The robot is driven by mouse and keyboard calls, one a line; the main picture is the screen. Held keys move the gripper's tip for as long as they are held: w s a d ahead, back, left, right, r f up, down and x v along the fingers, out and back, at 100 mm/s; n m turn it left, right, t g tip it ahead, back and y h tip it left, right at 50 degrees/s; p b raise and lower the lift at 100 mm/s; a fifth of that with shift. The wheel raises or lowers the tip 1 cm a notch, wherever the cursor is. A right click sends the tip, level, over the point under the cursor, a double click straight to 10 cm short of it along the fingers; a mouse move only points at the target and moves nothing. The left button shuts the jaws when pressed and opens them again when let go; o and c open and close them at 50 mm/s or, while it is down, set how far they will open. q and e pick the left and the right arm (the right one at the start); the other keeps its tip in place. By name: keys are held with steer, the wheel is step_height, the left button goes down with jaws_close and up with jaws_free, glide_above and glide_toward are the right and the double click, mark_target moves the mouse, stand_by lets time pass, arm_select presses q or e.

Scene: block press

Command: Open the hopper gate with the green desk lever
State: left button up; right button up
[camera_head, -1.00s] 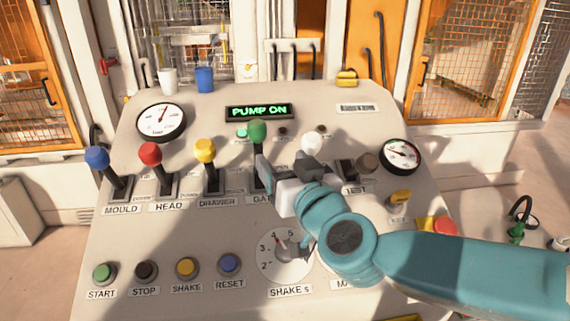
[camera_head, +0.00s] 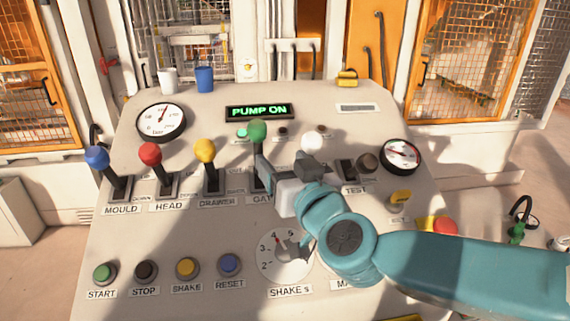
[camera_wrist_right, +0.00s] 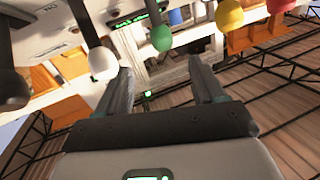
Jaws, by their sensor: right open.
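The green-knobbed lever (camera_head: 257,132) stands upright in its slot above the partly covered gate label on the desk (camera_head: 130,240). My right gripper (camera_head: 283,166) is open just in front of and below the green knob, with one finger close to the lever's shaft. In the right wrist view the green knob (camera_wrist_right: 162,38) is beyond the two open fingers (camera_wrist_right: 165,85), with nothing between them. I cannot tell whether a finger touches the shaft. The hopper gate itself cannot be made out. My left gripper is not in view.
A yellow lever (camera_head: 205,150) stands left of the green one, with red (camera_head: 150,154) and blue (camera_head: 97,157) levers beyond. A white lever (camera_head: 312,140) is close on the right, behind my gripper. A lit display (camera_head: 258,112) reads PUMP ON. Buttons line the front.

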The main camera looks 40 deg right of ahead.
mark_target(255, 127)
stand_by(0.5)
steer(key=shift+m+h, duration=0.5)
steer(key=shift+m, duration=0.3)
steer(key=x, duration=1.1)
steer(key=a+x, duration=0.1)
steer(key=x, duration=0.4)
steer(key=shift+w+d+f, duration=0.1)
steer(key=shift+w, duration=0.35)
steer(key=shift+s, duration=0.1)
steer(key=shift+c, duration=0.4)
